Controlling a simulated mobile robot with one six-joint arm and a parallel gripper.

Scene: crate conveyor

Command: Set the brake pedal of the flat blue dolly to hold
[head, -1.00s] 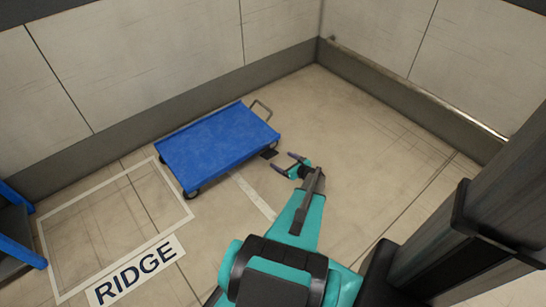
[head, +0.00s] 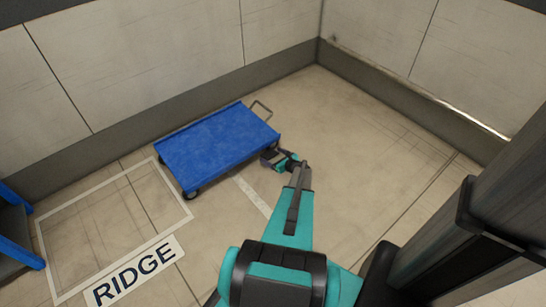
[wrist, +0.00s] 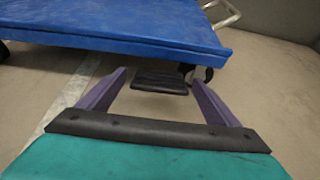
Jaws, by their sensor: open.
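The flat blue dolly (head: 217,147) stands on the floor near the back wall, with a grey handle (head: 262,108) at its right end. In the wrist view its deck edge (wrist: 130,35) crosses the top. The black brake pedal (wrist: 161,81) sticks out low from under the deck, beside a dark caster (wrist: 208,74). My gripper (wrist: 155,92) is open, with its two purple fingers on either side of the pedal in the picture. Whether they touch it I cannot tell. In the head view my gripper (head: 270,157) is at the dolly's right corner and hides the pedal.
A white-outlined floor bay (head: 112,222) lies left of the dolly, with a RIDGE sign (head: 134,270) in front. A blue frame (head: 20,235) stands at the left edge. Walls close off the back and right. The floor right of my gripper is clear.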

